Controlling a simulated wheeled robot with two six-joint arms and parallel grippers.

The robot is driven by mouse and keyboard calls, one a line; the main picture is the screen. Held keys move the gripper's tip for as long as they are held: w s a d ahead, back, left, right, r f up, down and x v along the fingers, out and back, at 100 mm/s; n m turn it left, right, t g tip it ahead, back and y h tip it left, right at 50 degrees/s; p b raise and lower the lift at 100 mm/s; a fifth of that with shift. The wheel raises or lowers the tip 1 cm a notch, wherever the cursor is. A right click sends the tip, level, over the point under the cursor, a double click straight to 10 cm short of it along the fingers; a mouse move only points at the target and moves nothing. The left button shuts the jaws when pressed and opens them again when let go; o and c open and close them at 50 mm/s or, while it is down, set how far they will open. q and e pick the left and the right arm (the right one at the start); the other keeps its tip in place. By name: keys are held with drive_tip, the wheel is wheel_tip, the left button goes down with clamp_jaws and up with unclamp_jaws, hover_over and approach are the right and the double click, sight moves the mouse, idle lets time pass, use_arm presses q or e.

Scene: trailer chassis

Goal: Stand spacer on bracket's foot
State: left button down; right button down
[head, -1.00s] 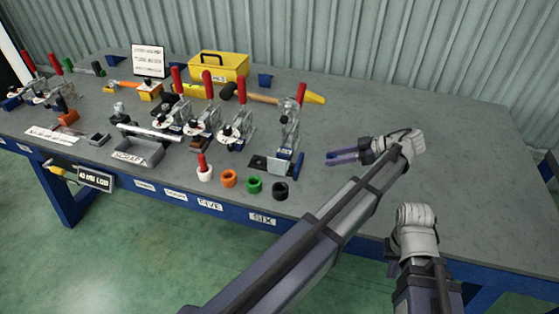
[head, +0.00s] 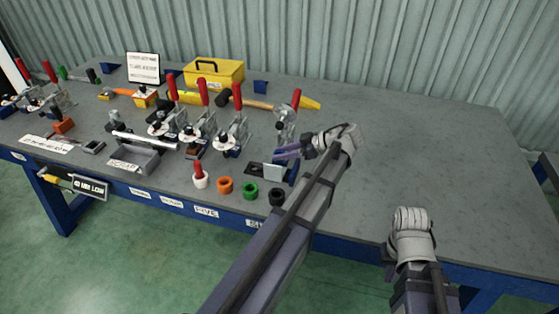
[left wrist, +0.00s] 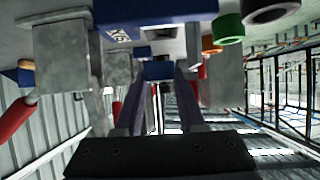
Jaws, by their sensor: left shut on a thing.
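My left gripper (head: 280,153) is beside the rightmost clamp fixture, with its fingers pointing left above the fixture's right side. In the left wrist view a small blue block (left wrist: 158,70) sits between its fingertips, and the jaws are shut on it. It may be the spacer; its full shape is hidden. A grey upright plate (head: 273,172), which seems to be the bracket, stands on the fixture just below the fingers. Its foot is not clear to see. My right gripper (head: 391,262) is low at the bench's front edge, mostly hidden by its wrist.
The rightmost toggle clamp (head: 286,122) stands with its red handle raised, close behind the gripper. White, orange (head: 225,185), green and black (head: 277,197) rings line the front edge. The bench's right side is clear.

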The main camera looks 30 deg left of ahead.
sight(280, 163)
use_arm(q)
drive_tip(key=shift+s+a, duration=0.2)
drive_tip(key=shift+a, duration=0.45)
wheel_tip(280, 163, down, 3)
drive_tip(key=b, duration=0.3)
drive_tip(key=shift+d, duration=0.1)
drive_tip(key=shift+w+f, duration=0.1)
drive_tip(key=shift+f, duration=0.15)
drive_tip(key=shift+f+b, duration=0.65)
drive_tip(key=shift+b, duration=0.25)
drive_tip(key=c, duration=0.8)
unclamp_jaws()
drive_tip(key=shift+r, duration=0.15)
